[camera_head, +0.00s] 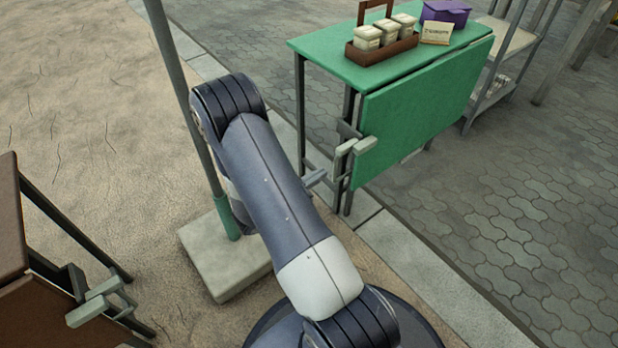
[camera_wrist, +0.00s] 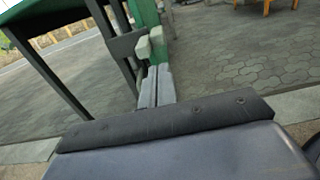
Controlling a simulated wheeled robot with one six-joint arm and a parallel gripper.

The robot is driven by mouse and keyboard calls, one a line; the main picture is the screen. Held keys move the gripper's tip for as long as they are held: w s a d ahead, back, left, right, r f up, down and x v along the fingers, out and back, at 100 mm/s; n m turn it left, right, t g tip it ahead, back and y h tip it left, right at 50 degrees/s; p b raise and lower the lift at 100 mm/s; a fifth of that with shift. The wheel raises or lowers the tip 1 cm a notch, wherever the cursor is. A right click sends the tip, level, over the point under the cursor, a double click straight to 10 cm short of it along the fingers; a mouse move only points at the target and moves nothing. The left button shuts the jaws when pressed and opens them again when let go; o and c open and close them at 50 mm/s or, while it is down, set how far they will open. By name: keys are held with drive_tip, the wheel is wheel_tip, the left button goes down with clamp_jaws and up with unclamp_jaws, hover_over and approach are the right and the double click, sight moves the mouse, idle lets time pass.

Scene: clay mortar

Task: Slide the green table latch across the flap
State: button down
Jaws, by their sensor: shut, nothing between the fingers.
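The green table (camera_head: 330,62) stands at the top middle of the head view, with its green flap (camera_head: 425,110) hanging down at the front. The latch (camera_head: 346,147) is at the flap's left edge: pale blocks beside a dark bracket, one appearing to overlap the flap edge. In the wrist view the latch's pale blocks (camera_wrist: 157,42) stand just beyond my fingertips, beside the green flap edge (camera_wrist: 145,12). My gripper (camera_wrist: 157,75) is shut and empty, pointing at the latch.
A wooden caddy with pale jars (camera_head: 382,48), a small sign (camera_head: 436,32) and a purple box (camera_head: 445,12) stand on the tabletop. A post on a pale base (camera_head: 225,260) stands left of my arm. A brown table (camera_head: 60,315) with a similar latch (camera_head: 97,300) is at lower left.

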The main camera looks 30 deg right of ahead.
sight(356, 153)
drive_tip(key=shift+s+a, duration=0.1)
drive_tip(key=shift+a, duration=1.25)
drive_tip(key=d, duration=0.4)
drive_tip(key=d+b, duration=0.1)
drive_tip(key=d, duration=0.7)
drive_tip(key=shift+w+d+b, duration=0.4)
drive_tip(key=shift+w, duration=0.2)
drive_tip(key=shift+s+a, duration=0.15)
drive_tip(key=shift+a, duration=0.35)
drive_tip(key=shift+d, duration=0.1)
